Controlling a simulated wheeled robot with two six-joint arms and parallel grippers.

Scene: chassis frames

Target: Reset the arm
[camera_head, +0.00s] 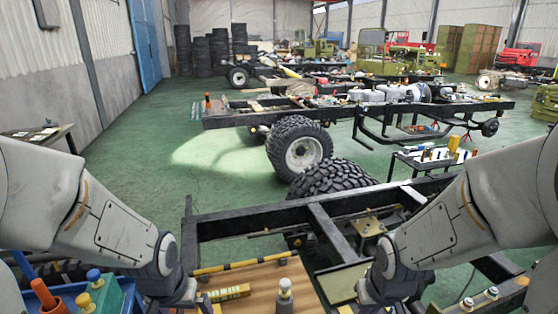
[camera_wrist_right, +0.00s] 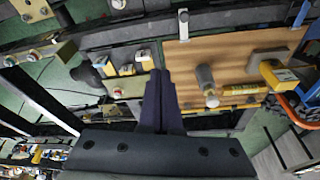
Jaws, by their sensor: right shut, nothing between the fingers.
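Both of my arms reach into the lower head view from the sides, bent downward over the near chassis frame (camera_head: 330,230). My left gripper (camera_head: 205,302) is at the bottom edge beside a brown board (camera_head: 262,278), and its jaws do not show clearly. My right arm's wrist (camera_head: 375,290) is right of the board, over the frame. In the right wrist view my right gripper (camera_wrist_right: 161,76) has its dark fingers together with nothing between them. The brown board (camera_wrist_right: 225,48) lies beyond the fingertips, apart from them.
A grey-topped bolt (camera_head: 285,293) and a yellow block (camera_head: 230,292) are on the board. Large tyres (camera_head: 300,148), a small tool table (camera_head: 430,160) and more frames lie beyond.

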